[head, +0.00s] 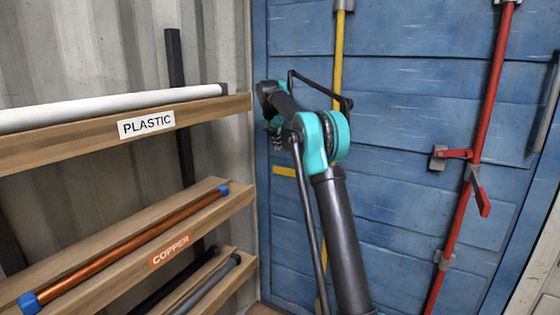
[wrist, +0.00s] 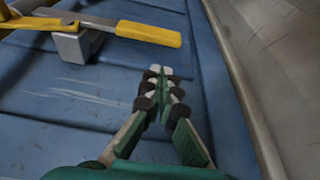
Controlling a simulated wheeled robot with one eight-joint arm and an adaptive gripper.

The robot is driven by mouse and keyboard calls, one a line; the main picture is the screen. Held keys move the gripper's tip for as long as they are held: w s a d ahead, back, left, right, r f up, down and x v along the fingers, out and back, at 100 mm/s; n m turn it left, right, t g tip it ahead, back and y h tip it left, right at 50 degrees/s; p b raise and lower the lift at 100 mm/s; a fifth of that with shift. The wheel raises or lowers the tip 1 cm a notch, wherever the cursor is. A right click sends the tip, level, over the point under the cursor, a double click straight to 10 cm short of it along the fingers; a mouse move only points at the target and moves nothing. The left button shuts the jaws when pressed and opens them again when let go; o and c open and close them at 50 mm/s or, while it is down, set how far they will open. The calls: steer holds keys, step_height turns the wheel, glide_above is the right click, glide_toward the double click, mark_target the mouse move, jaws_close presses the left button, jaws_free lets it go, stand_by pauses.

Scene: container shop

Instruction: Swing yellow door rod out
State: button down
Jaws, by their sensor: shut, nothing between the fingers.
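The yellow door rod (head: 339,60) runs vertically on the blue door (head: 400,80) in the head view, its middle hidden behind my arm. A yellow handle end (head: 284,171) shows to the left of my arm. In the wrist view, the yellow handle (wrist: 148,33) points right past a grey bracket (wrist: 75,45), and part of the yellow rod (wrist: 28,23) is at the upper left. My gripper (wrist: 160,72) is shut and empty, apart from the handle, with its tips below it in the picture. In the head view my gripper is mostly hidden behind my arm.
A red rod (head: 490,95) with a red handle (head: 483,200) stands on the door to the right. Wooden shelves at the left hold a white plastic pipe (head: 110,107), a copper pipe (head: 130,246) and dark pipes. The corrugated wall meets the door just left of my gripper.

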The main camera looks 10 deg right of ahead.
mark_target(281, 162)
steer(key=x, duration=1)
steer(key=shift+s, duration=0.1)
steer(key=shift+s+a+n, duration=0.3)
steer(key=shift+s+a, duration=0.05)
steer(key=shift+s, duration=0.1)
steer(key=s+a+n+y, duration=0.35)
steer(key=s+n, duration=0.45)
steer(key=s, duration=0.9)
steer(key=s+d+n, duration=0.3)
steer(key=s+d, duration=0.1)
steer(key=s, duration=0.4)
steer(key=s+d+n+y, duration=0.1)
steer(key=s+d+n, duration=0.2)
steer(key=s, duration=0.5)
steer(key=shift+s+d+n, duration=0.25)
steer(key=shift+d+n, duration=0.05)
steer(key=shift+d, duration=0.55)
